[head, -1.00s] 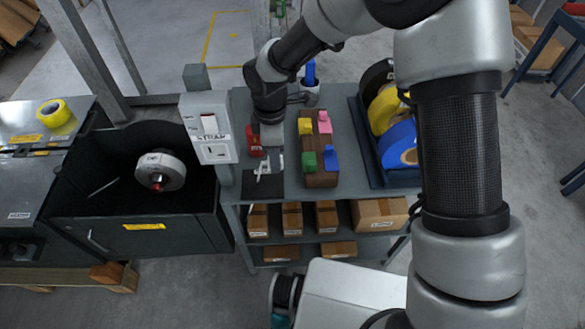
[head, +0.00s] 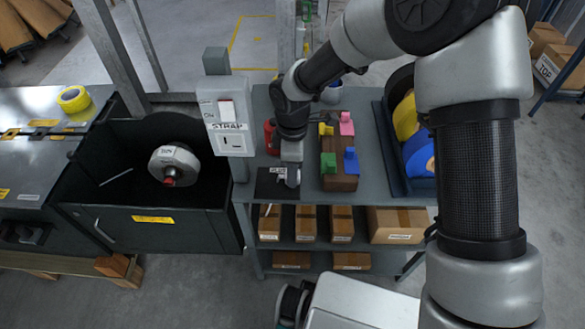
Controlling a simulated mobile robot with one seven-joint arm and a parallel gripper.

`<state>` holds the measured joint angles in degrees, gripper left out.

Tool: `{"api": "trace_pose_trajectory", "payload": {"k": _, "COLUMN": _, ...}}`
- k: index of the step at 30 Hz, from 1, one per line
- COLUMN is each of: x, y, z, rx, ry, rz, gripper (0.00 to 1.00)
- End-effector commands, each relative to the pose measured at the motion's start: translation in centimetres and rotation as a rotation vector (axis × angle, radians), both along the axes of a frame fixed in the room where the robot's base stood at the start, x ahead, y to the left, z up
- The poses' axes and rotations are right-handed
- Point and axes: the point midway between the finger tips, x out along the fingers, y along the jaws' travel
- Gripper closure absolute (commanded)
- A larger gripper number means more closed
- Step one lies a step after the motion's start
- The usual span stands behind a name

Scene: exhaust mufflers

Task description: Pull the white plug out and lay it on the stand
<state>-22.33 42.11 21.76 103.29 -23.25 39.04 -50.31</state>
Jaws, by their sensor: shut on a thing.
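My gripper (head: 292,180) is low over the grey shelf unit's top (head: 369,165), beside the left side of a brown wooden block (head: 341,180). It points down above the right part of a black mat (head: 272,190). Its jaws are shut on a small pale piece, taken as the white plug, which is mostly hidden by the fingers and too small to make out. The wooden block carries yellow, pink, green and blue pieces. No separate stand is clearly marked; I cannot tell whether the shelf unit, mat or block is the stand.
A white STRAP switch box (head: 229,124) on a post stands left of my gripper. A red object (head: 271,137) is behind it.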

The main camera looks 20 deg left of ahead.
Motion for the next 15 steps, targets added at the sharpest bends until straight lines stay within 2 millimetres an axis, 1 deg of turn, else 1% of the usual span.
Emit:
{"api": "trace_pose_trajectory", "payload": {"k": 1, "x": 0.02, "y": 0.02, "z": -0.46, "rx": 0.0, "ry": 0.0, "rz": 0.0, "gripper": 1.0}}
{"api": "trace_pose_trajectory", "payload": {"k": 3, "x": 0.02, "y": 0.01, "z": -0.64, "rx": 0.0, "ry": 0.0, "rz": 0.0, "gripper": 1.0}}
{"api": "trace_pose_trajectory", "payload": {"k": 11, "x": 0.02, "y": 0.0, "z": -0.67, "rx": 0.0, "ry": 0.0, "rz": 0.0, "gripper": 1.0}}
{"api": "trace_pose_trajectory", "payload": {"k": 12, "x": 0.02, "y": 0.0, "z": -0.67, "rx": 0.0, "ry": 0.0, "rz": 0.0, "gripper": 0.71}}
{"api": "trace_pose_trajectory", "payload": {"k": 14, "x": 0.02, "y": 0.0, "z": -0.68, "rx": 0.0, "ry": 0.0, "rz": 0.0, "gripper": 0.61}}
{"api": "trace_pose_trajectory", "payload": {"k": 15, "x": 0.02, "y": 0.0, "z": -0.67, "rx": 0.0, "ry": 0.0, "rz": 0.0, "gripper": 0.54}}
